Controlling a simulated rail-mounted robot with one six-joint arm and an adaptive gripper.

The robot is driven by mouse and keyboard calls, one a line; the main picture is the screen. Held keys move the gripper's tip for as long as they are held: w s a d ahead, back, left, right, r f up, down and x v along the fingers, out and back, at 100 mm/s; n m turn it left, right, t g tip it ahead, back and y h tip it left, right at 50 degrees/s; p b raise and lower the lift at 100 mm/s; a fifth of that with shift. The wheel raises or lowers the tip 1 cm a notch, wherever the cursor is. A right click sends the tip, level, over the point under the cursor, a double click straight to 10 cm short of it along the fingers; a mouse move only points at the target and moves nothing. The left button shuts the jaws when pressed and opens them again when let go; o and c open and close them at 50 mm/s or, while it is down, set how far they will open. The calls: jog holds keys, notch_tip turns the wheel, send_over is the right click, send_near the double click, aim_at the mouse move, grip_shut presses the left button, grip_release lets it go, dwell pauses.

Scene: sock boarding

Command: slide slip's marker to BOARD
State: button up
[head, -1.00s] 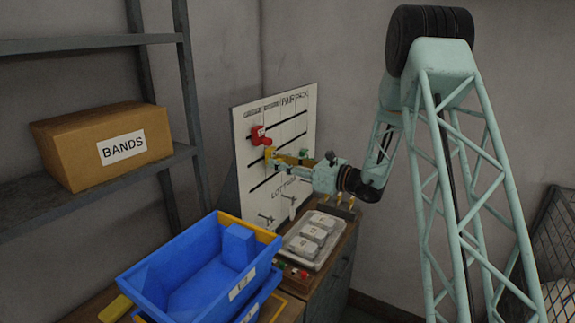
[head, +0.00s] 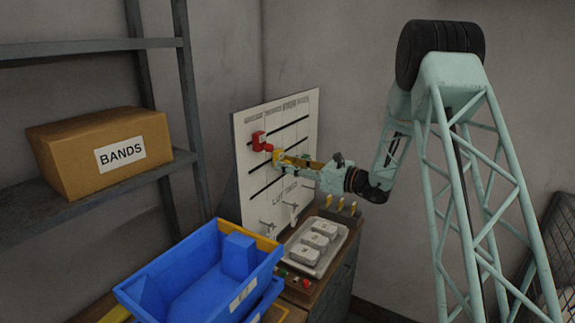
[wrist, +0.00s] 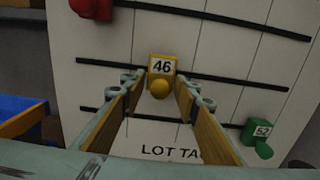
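The task's marker cannot be told by name. A yellow marker (wrist: 161,66) labelled 46 sits on the middle black rail of the white board (wrist: 215,50), its round knob facing me; it also shows in the head view (head: 278,155). My gripper (wrist: 161,80) is open, with a finger on each side of the yellow marker and a visible gap to each; it is at the board in the head view (head: 285,160). A red marker (wrist: 92,8) is on the rail above, to the left. A green marker (wrist: 256,132) labelled 52 is on the lowest rail, to the right.
The board's top headings are too small to read. Pegs (head: 267,225) stick out below its LOT TAGS lettering. A blue bin (head: 190,287) and a tray of pale blocks (head: 318,240) stand in front. A BANDS box (head: 100,152) is on the left shelf.

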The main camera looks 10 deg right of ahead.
jog(key=shift+d, duration=0.1)
jog(key=v, duration=1.1)
jog(key=shift+s+d, duration=0.3)
dwell(0.3)
